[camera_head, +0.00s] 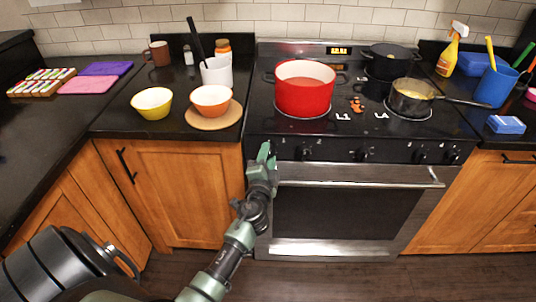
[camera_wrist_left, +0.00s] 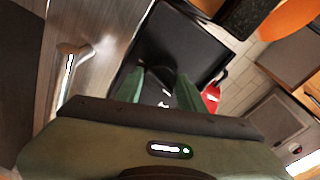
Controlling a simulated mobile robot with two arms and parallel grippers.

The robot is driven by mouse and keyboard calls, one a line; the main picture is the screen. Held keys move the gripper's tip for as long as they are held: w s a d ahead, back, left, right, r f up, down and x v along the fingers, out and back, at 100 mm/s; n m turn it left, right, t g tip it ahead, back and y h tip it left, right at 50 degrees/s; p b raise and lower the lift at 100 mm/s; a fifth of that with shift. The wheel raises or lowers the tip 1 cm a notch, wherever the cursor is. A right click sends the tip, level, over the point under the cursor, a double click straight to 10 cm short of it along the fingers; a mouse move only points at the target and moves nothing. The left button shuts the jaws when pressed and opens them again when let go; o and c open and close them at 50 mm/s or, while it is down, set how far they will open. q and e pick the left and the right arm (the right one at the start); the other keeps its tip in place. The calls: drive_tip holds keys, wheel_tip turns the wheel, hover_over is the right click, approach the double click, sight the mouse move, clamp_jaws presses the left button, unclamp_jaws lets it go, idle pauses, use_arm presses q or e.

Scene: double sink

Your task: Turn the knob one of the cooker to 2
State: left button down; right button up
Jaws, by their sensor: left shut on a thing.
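The cooker (camera_head: 345,200) has a dark front panel with a row of black knobs. My left gripper (camera_head: 266,152) is at the left end of this panel, in front of the leftmost knob. In the left wrist view its two green fingers (camera_wrist_left: 161,88) are on either side of a dark knob (camera_wrist_left: 158,75), knob one, and shut on it. The fingers hide most of that knob in the head view. White marks show on the panel near the knob, too small to read surely. Another knob (camera_head: 303,152) is just to the right. My right gripper is not in view.
A red pot (camera_head: 304,92) stands on the front left burner and a pan (camera_head: 412,98) on the front right, its handle pointing right. The oven handle (camera_head: 350,175) runs below the knobs. Bowls (camera_head: 152,103) and a white holder (camera_head: 217,72) stand on the left counter.

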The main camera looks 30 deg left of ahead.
use_arm(q)
drive_tip(key=m+p, duration=0.2)
drive_tip(key=m, duration=0.3)
drive_tip(key=shift+r+g+p, duration=0.1)
drive_tip(key=shift+g+p, duration=0.2)
drive_tip(key=shift+g, duration=0.1)
drive_tip(key=m+p, duration=0.1)
drive_tip(key=m, duration=0.1)
drive_tip(key=m+p, duration=0.1)
drive_tip(key=m, duration=0.2)
drive_tip(key=shift+d+g+y+p, duration=0.1)
drive_tip(key=shift+g+y+p, duration=0.2)
drive_tip(key=shift+g, duration=0.1)
drive_tip(key=m+p, duration=0.1)
drive_tip(key=m, duration=0.1)
drive_tip(key=m+p, duration=0.1)
drive_tip(key=m, duration=0.2)
drive_tip(key=shift+g+y+p, duration=0.3)
drive_tip(key=m+p, duration=0.1)
drive_tip(key=m, duration=0.3)
drive_tip(key=shift+f+y+p, duration=0.2)
drive_tip(key=shift+y+p, duration=0.2)
drive_tip(key=shift+f+m, duration=0.1)
drive_tip(key=shift+m, duration=0.2)
drive_tip(key=c, duration=0.9)
unclamp_jaws()
